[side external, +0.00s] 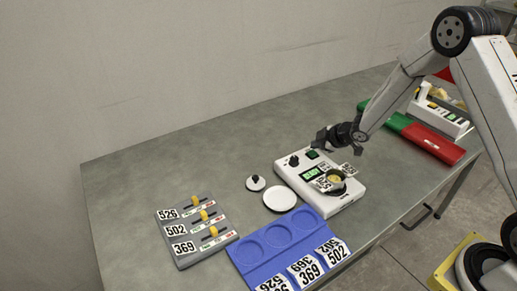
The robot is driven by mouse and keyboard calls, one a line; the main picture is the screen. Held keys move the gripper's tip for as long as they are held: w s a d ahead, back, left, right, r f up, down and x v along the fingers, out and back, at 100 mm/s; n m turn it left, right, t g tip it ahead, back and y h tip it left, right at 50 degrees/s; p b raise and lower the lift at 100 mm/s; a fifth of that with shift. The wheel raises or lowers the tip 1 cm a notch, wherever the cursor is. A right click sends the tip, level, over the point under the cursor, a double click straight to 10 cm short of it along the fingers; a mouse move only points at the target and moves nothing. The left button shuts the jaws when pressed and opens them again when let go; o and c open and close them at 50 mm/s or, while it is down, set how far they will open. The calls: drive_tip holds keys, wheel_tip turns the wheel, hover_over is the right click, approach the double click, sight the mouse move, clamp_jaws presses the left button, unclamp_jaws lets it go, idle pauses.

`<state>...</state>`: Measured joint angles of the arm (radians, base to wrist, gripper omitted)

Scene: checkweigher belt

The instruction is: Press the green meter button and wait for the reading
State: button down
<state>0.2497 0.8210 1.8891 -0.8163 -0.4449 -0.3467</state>
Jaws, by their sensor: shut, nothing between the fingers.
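The white meter (346,202) sits near the middle of the table. Its green button (313,155) is on the top at the back, beside a black knob (293,161). A green-lit display (311,174) sits in front of the button; its text is too small to read surely. A small dark cup with yellow contents (334,180) stands on the meter, with numbered tags around it. My gripper (321,143) is shut and empty, just above and behind the green button. I cannot tell whether its tips touch the button.
A blue tray (241,255) with round recesses and number cards lies in front. A grey slider board (190,250) is at left. A white disc (280,199) and a small lid (255,183) lie between. Green (372,109) and red (434,142) strips and another device (438,116) are at right.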

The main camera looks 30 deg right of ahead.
sight(315, 153)
drive_tip(key=shift+f, duration=0.9)
idle(1.5)
drive_tip(key=shift+r, duration=0.9)
idle(0.4)
drive_tip(key=shift+r, duration=2.5)
